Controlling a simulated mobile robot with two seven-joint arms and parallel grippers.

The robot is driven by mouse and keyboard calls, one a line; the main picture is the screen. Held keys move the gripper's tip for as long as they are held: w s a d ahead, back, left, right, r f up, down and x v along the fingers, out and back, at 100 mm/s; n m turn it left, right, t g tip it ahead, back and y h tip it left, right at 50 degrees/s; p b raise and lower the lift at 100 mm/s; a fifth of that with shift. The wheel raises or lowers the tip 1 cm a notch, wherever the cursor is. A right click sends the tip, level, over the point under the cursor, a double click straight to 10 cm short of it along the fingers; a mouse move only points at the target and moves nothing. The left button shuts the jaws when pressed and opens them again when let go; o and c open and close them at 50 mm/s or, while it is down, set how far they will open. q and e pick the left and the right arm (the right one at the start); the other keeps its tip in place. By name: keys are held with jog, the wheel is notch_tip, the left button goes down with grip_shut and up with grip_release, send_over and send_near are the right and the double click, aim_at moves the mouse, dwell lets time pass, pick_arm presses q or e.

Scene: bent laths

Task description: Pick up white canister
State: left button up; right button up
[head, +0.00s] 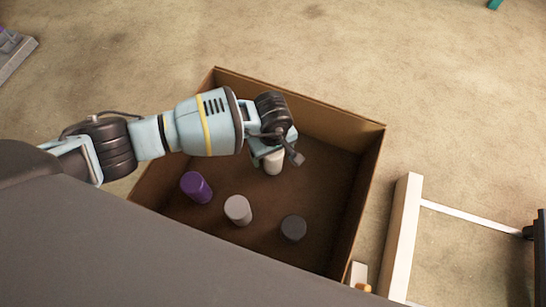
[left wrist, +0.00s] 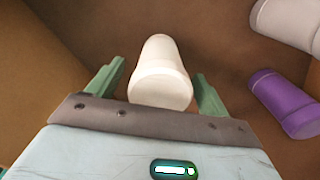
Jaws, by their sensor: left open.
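The white canister (head: 273,164) stands inside a brown box near its far wall, partly hidden by my left gripper (head: 274,150) in the head view. In the left wrist view the white canister (left wrist: 160,62) lies between the two green fingers of my left gripper (left wrist: 158,75). The fingers are open, one on each side, with a visible gap at the canister's sides. My right gripper is not in view.
The box (head: 330,122) also holds a purple canister (head: 196,187), a pale grey-pink canister (head: 238,210) and a dark grey canister (head: 293,228). A pale wooden frame (head: 401,235) stands right of the box. Carpet beyond the box is mostly clear.

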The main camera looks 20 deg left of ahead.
pick_arm(q)
jog(key=c, duration=1.2)
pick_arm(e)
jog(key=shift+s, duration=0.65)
pick_arm(q)
jog(key=shift+r, duration=0.1)
